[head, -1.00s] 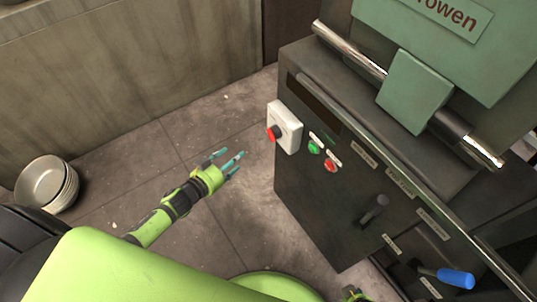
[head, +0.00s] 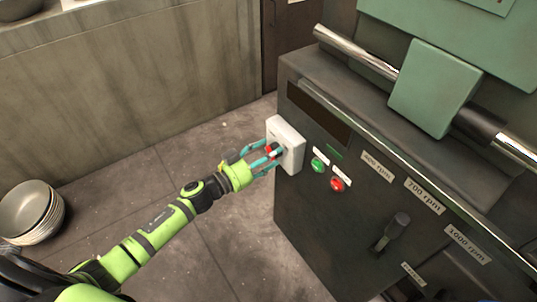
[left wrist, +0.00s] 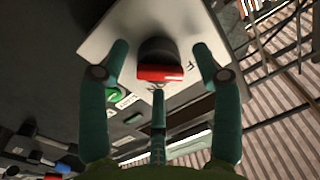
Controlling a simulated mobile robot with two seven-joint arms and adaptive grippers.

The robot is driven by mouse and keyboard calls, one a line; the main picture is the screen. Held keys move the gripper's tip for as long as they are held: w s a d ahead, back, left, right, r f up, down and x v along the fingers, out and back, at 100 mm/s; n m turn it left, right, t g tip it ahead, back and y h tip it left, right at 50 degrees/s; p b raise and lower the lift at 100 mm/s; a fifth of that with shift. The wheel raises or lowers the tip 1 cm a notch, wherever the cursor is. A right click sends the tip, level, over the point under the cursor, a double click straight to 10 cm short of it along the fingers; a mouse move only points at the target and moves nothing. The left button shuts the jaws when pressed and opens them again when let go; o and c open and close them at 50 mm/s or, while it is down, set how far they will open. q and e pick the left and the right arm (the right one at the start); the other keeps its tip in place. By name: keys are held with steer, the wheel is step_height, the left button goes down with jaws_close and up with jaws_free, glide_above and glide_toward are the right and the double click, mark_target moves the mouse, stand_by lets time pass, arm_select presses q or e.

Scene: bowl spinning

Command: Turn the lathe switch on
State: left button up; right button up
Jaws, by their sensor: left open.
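The lathe switch is a white box (head: 287,136) on the left end of the dark lathe cabinet (head: 300,215), with a black and red knob (head: 273,150) on its face. In the left wrist view the knob (left wrist: 160,62) sits ahead of the fingers, on the pale plate (left wrist: 100,45). My left gripper (head: 268,158) is open, with its teal fingers spread around the knob; I cannot tell whether they touch it. It also shows in the left wrist view (left wrist: 160,75). My right gripper does not show in the head view.
A green button (head: 319,165) and a red button (head: 338,184) sit right of the switch. A lever (head: 392,232) stands out lower on the cabinet, near rpm labels. Stacked bowls (head: 30,210) stand on the floor at left. The floor between is clear.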

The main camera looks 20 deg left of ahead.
arm_select(q)
steer(key=shift+w, duration=0.1)
steer(key=c, duration=1.1)
